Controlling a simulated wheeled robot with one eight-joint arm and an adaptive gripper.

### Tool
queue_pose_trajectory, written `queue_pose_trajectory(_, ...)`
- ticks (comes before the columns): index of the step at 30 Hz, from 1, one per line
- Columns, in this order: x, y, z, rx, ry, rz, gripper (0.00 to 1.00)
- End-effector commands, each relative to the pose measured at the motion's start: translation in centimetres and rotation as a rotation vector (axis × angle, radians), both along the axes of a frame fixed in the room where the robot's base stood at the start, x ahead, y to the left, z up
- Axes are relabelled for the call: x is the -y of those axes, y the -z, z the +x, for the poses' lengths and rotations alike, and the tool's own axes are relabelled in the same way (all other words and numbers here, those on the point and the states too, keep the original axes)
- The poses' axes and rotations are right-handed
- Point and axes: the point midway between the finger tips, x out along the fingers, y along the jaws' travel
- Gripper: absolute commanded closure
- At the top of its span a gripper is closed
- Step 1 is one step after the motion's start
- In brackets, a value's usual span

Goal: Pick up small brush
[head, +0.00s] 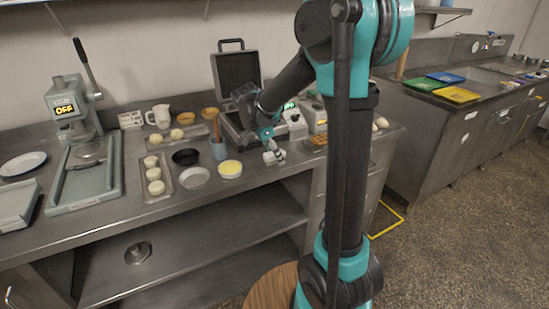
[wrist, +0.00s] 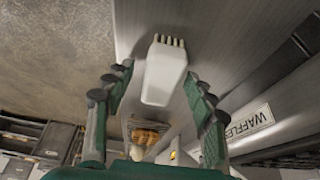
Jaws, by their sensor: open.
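The small brush (wrist: 163,76) is white with short pale bristles at one end. In the wrist view it shows between the two fingers of my gripper (wrist: 157,100), with clear gaps on both sides. The gripper is open and empty. In the head view my gripper (head: 271,146) is low over the front part of the counter, right of the bowls. The white brush (head: 274,158) shows just below it, partly hidden by the fingers. The exact height of the fingers over the counter is hard to tell.
A waffle maker (head: 237,72) stands open behind my gripper. A bowl of yellow liquid (head: 230,169) and a grey-blue cup (head: 219,150) with a wooden handle stand to the left. Waffles (wrist: 145,138) lie nearby. The counter's front edge is close to the brush.

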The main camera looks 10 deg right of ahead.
Motion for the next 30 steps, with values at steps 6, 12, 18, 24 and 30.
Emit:
queue_pose_trajectory(6,0.0,0.0,0.0,0.000,0.000,0.000,0.58)
queue_pose_trajectory(12,0.0,-0.1,0.0,0.000,0.000,0.000,0.83)
queue_pose_trajectory(18,0.0,-0.1,0.0,0.000,0.000,0.000,1.00)
queue_pose_trajectory(24,0.0,-0.2,0.0,0.000,0.000,0.000,1.00)
queue_pose_trajectory(30,0.0,-1.3,0.0,0.000,0.000,0.000,1.00)
